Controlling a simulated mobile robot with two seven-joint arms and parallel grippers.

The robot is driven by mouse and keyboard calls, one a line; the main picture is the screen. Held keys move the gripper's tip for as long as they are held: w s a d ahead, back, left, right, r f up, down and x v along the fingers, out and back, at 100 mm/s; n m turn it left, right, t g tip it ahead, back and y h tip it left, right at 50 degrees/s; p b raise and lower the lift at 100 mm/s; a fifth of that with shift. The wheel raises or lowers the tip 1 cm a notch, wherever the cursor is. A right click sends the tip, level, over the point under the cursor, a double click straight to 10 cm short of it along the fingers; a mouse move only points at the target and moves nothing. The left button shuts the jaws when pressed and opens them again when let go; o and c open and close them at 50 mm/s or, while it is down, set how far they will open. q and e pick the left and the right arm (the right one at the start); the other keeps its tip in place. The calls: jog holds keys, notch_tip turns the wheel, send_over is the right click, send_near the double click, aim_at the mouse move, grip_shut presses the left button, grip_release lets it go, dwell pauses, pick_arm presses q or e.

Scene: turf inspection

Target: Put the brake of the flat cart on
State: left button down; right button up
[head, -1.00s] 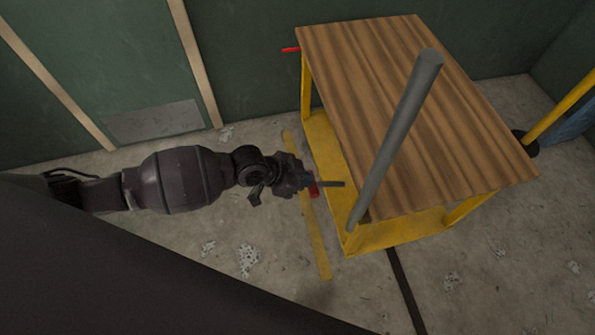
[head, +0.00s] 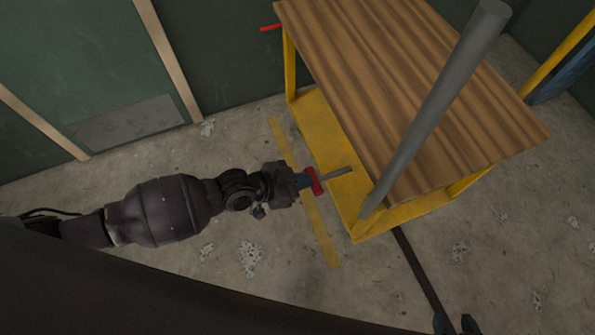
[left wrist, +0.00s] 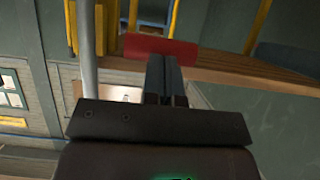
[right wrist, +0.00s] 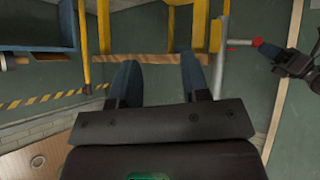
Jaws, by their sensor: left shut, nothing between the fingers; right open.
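The flat cart has a wooden top (head: 400,90), a yellow frame (head: 325,140) and a slanting grey bar (head: 435,110) at its near corner. A red pedal-like piece (head: 315,181) on a short grey rod (head: 336,174) sticks out from the cart's left side. My left gripper (head: 305,181) is shut and empty, its fingertips at the red piece. In the left wrist view the red piece (left wrist: 160,48) lies across just beyond the fingertips; contact is unclear. It also shows in the right wrist view (right wrist: 238,43). My right gripper (head: 456,324) is open and empty at the bottom edge.
Another red piece (head: 270,28) sticks out at the cart's far left corner. A green wall (head: 100,60) with wooden strips stands behind. A yellow tape strip (head: 322,235) marks the concrete floor. A yellow post (head: 560,55) and a blue object stand right of the cart.

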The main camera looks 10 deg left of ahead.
pick_arm(q)
notch_tip(320, 180, down, 8)
jog(key=b, duration=0.3)
jog(key=shift+w+d, duration=0.25)
jog(key=shift+d, duration=0.15)
pick_arm(e)
jog(key=shift+w+a+f+n+t, duration=0.15)
jog(key=shift+w+a, duration=0.15)
jog(key=shift+a, duration=0.1)
jog(key=shift+w+a+f+n+t, duration=0.1)
jog(key=shift+w+a+n+t, duration=0.05)
jog(key=shift+w+a, duration=0.15)
pick_arm(q)
jog(key=shift+f, duration=0.15)
pick_arm(e)
jog(key=shift+s, duration=0.2)
jog(key=shift+r, duration=0.1)
